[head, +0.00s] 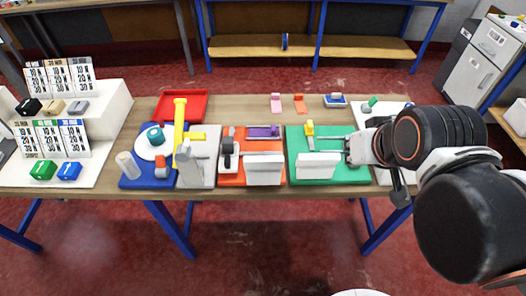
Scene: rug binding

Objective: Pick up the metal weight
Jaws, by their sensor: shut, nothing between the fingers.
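My gripper (352,152) reaches in from the right over the green mat (293,163) on the workbench. Its fingers look shut and empty. A yellow upright piece (309,128) and a grey bar (325,144) are on the green mat, left of my fingertips. A white block (316,170) stands near the mat's front edge. I cannot tell for certain which thing is the metal weight; the parts around my fingertips are too small, and my arm covers some of the bench's right end.
Left of the green mat are an orange mat (236,180) with a white block (264,170), a yellow-handled tool (179,125), a blue mat (129,183) and a red tray (166,108). Cards and small coloured pieces fill the left end. The bench's (240,107) back middle has bare wood.

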